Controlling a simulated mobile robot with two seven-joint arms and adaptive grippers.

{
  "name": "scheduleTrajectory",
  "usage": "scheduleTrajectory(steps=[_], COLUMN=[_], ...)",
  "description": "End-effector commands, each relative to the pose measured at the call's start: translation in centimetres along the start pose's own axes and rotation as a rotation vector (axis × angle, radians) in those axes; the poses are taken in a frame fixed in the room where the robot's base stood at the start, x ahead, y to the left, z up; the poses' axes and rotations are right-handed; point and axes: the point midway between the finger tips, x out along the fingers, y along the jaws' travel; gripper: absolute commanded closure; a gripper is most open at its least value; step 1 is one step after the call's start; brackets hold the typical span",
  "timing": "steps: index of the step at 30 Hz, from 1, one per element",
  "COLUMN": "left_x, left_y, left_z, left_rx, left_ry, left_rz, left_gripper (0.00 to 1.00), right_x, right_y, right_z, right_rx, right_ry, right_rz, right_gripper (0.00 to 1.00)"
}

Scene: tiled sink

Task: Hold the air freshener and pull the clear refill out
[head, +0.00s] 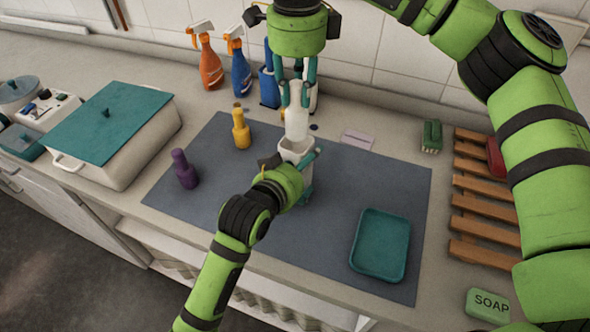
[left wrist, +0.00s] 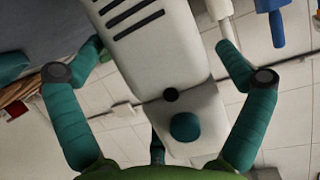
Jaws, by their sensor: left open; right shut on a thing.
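The air freshener (head: 296,152) is a white upright body on the grey mat; in the left wrist view its casing (left wrist: 160,50) shows dark slots and a teal button. The clear refill (head: 297,124) looks whitish and stands upright over the body's open top. I cannot tell whether its lower end is still inside. My right gripper (head: 297,96) comes from above and is shut on the refill's upper part. My left gripper (head: 305,172) is open at the body; in the left wrist view its teal fingers stand on either side of the casing with gaps.
A purple bottle (head: 185,169) and a yellow bottle (head: 241,127) stand to the left. Orange (head: 209,67) and blue (head: 240,72) spray bottles stand behind. A teal tray (head: 380,245) lies at the mat's right, before a wooden rack (head: 484,227). The mat's front left is clear.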

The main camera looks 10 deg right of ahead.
Motion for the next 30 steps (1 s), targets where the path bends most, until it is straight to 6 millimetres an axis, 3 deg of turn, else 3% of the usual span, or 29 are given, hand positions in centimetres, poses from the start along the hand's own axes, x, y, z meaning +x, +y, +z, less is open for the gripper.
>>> scheduleTrajectory(steps=[5, 18, 30], left_x=[-2.0, -10.1, -12.1], left_y=[0.0, 0.0, 0.0], left_z=[0.1, 0.1, -0.7], left_rx=[0.000, 0.000, -0.001], left_ry=[0.000, -0.003, -0.004], left_rz=[-0.001, -0.001, 0.000], left_gripper=[0.00, 0.00, 0.00], right_x=[0.0, 0.0, -1.0], right_y=[0.0, 0.0, 0.0], right_z=[0.0, 0.0, 0.0], right_rx=[0.000, 0.000, 0.000], right_ry=[0.000, 0.000, 0.000], right_rz=[0.000, 0.000, 0.000], right_gripper=[1.00, 1.00, 1.00])
